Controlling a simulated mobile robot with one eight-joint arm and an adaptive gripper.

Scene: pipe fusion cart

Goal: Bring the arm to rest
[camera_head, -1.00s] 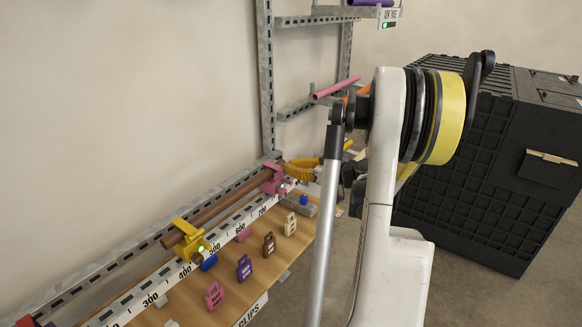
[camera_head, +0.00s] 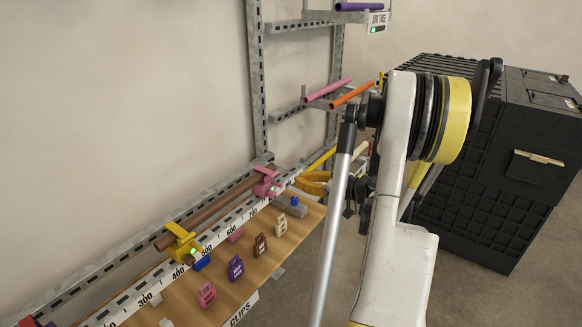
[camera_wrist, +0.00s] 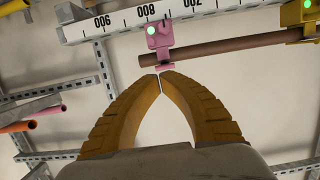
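My gripper (camera_wrist: 160,74) has its two ribbed yellow fingers brought together at the tips, with only a thin line between them and nothing seen held. In the wrist view the tips lie just below the pink clamp (camera_wrist: 160,37) in the picture; I cannot tell whether they touch it. In the head view, part of my gripper (camera_head: 313,183) shows beyond the far end of the bench, partly hidden by my arm. The pink clamp (camera_head: 266,185) and a yellow clamp (camera_head: 183,243) sit along a brown pipe (camera_head: 213,206).
A wooden bench (camera_head: 222,268) carries several coloured tags and a numbered ruler (camera_head: 205,249). A metal rack (camera_head: 257,80) behind it holds pink (camera_head: 328,90), orange (camera_head: 352,95) and purple (camera_head: 358,6) pipes. A large black crate (camera_head: 470,190) stands right of my arm.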

